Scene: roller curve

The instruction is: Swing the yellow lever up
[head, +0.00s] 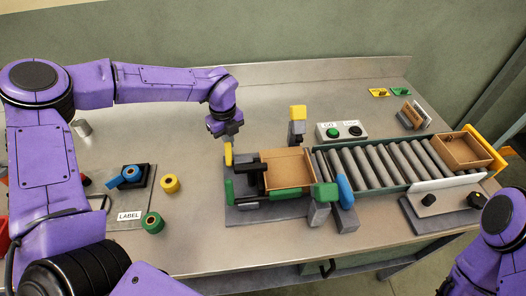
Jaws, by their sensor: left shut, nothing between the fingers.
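A short yellow lever (228,153) stands roughly upright at the left edge of the dark fixture (240,213), left of an open cardboard box. My left gripper (227,136) points down just above the top of this lever. Its fingers are small, dark and shut, with nothing seen between them. Whether the fingertips touch the lever I cannot tell. Only part of my right arm shows at the lower right corner; its gripper is out of view.
An open cardboard box (289,158) stands between green pads and a roller conveyor (375,168). A yellow-topped post (298,113) stands behind it. A button box (341,131) is further right. Tape rolls (152,222) lie at left. The back of the bench is mostly clear.

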